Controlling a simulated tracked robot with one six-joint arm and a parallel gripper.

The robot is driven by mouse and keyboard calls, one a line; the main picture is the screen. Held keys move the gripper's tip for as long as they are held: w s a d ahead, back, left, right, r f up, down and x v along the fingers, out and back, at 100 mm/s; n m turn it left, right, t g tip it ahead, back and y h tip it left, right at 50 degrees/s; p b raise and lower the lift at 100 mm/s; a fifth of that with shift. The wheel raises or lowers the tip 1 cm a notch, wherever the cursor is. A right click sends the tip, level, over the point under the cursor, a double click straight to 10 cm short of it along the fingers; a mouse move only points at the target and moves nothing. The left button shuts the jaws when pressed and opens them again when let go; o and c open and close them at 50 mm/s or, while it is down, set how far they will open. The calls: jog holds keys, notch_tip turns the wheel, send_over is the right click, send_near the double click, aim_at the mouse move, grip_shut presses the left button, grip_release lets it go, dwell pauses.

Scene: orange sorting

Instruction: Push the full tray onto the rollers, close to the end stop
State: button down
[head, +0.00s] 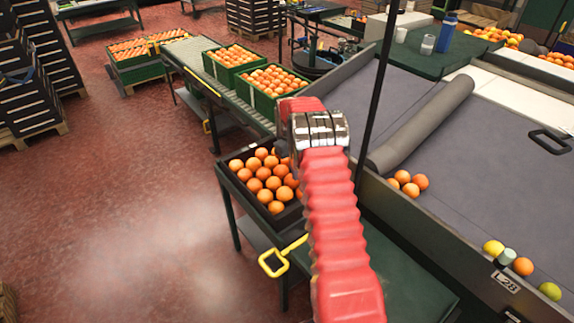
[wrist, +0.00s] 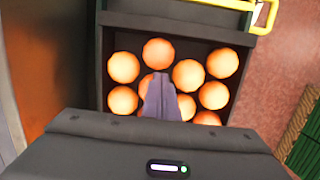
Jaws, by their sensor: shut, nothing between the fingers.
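The black tray (head: 243,201), full of oranges, sits on a dark green stand in the head view. It also shows in the wrist view (wrist: 241,88), with oranges on its floor. The roller conveyor (head: 188,50) lies beyond the tray, with two green crates of oranges on it. I cannot make out the end stop. My gripper shows in the wrist view (wrist: 161,77), its fingers shut and empty over the oranges. I cannot tell whether the fingers touch the tray or fruit. In the head view my red-sleeved arm hides the gripper and the tray's right part.
A yellow handle (head: 274,262) sticks out at the stand's near side. A grey sorting table (head: 440,150) with a padded roll (head: 425,120) and loose fruit is on the right. A dark upright pole (head: 376,90) stands beside my arm. Red floor is open on the left.

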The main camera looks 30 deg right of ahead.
aim_at(288, 176)
jog(key=shift+w+a, duration=0.25)
jog(key=shift+w, duration=1.1)
jog(key=shift+w+a, duration=0.2)
jog(key=shift+w, duration=1.1)
jog(key=shift+r, duration=0.1)
